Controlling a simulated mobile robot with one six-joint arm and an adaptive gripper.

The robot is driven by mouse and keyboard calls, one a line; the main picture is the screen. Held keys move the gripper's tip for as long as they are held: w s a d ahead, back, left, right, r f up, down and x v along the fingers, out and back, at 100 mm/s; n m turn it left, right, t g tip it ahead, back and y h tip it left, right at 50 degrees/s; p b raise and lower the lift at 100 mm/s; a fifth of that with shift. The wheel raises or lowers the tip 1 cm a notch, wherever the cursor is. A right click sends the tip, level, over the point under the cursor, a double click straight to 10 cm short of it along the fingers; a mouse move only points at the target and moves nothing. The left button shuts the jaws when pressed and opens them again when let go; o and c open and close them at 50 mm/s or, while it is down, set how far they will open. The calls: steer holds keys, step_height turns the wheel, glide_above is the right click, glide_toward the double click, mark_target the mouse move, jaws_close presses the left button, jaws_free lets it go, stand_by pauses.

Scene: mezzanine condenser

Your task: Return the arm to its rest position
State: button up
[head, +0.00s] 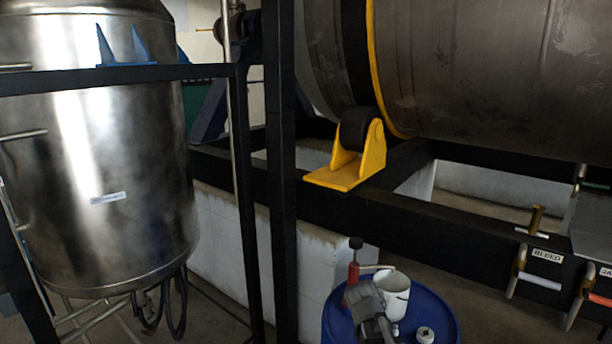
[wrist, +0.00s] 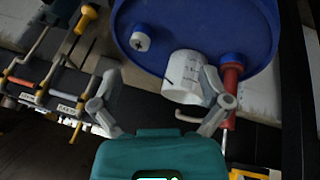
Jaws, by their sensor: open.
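My gripper (wrist: 160,84) is open in the wrist view, its two grey fingers spread wide with nothing held between them. In the head view my gripper (head: 368,308) shows at the bottom, in front of the blue drum (head: 440,318). A white measuring cup (head: 396,292) with a handle stands on the drum and is partly covered by the gripper. In the wrist view the white cup (wrist: 182,74) appears beyond the fingers, close to the right finger; I cannot tell whether they touch.
A red hand pump (head: 353,274) and a white cap (head: 425,335) are on the drum. Black frame posts (head: 283,180) stand left of it, before a steel tank (head: 110,170). A yellow roller bracket (head: 350,170) sits above. Labelled valve handles (head: 540,258) are at the right.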

steer(key=s+a+f+n+g+y+b, duration=0.1)
steer(key=s+f+n+y, duration=0.1)
steer(key=s, duration=0.3)
steer(key=s+a+f+n+g+y+b, duration=0.1)
steer(key=s+a+f+n+y, duration=0.1)
steer(key=s, duration=0.4)
steer(key=shift+a+f+n+g+y+b, duration=0.3)
steer(key=shift+f+g, duration=0.1)
steer(key=shift+f, duration=0.3)
stand_by(1.3)
